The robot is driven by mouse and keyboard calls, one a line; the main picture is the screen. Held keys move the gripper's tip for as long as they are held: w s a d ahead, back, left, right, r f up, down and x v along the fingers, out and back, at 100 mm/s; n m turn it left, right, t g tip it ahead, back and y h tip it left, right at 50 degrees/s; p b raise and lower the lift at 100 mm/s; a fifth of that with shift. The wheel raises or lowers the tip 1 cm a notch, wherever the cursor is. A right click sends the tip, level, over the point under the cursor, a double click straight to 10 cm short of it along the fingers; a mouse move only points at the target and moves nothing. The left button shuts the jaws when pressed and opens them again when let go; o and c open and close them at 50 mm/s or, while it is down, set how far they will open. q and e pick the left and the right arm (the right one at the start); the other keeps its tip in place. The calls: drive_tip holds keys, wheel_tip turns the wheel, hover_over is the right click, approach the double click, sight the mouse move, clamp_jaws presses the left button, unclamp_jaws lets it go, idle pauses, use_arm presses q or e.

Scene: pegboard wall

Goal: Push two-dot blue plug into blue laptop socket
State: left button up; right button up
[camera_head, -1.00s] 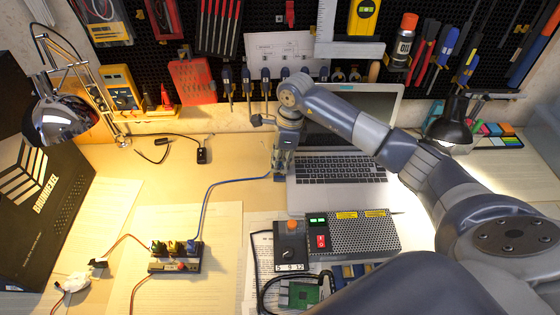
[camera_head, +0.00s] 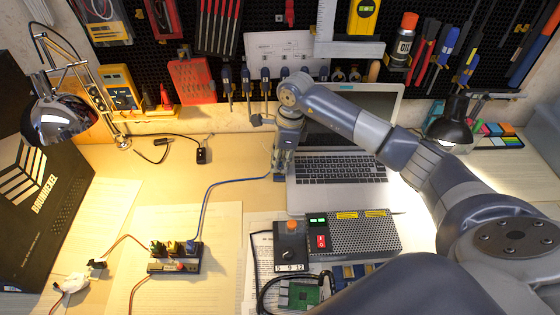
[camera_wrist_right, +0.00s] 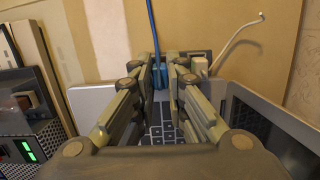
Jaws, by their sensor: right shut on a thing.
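My right gripper (camera_head: 281,171) is shut at the left edge of the open laptop (camera_head: 335,197), close to the tabletop. In the right wrist view, my right gripper (camera_wrist_right: 168,88) has its fingers around a small blue plug (camera_wrist_right: 161,80). A blue cable (camera_head: 211,187) runs from the plug to the left; it also shows in the wrist view (camera_wrist_right: 153,25). The dots on the plug are too small to make out. The blue laptop socket is hidden by the fingers, so I cannot tell whether the plug is in it. My left gripper is not in view.
A power strip (camera_head: 174,266) with several coloured plugs stands at the lower left. A metal-mesh box (camera_head: 358,232) and an orange-knobbed unit (camera_head: 290,250) lie in front of the laptop. Tools hang on the pegboard behind. The table left of the gripper is mostly clear.

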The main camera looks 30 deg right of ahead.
sight(280, 164)
drive_tip(key=shift+f+b, duration=0.8)
drive_tip(key=shift+f, duration=0.15)
drive_tip(key=o, duration=0.8)
drive_tip(key=shift+r, duration=0.1)
drive_tip(key=shift+r+p, duration=1.6)
drive_tip(key=shift+r, duration=0.85)
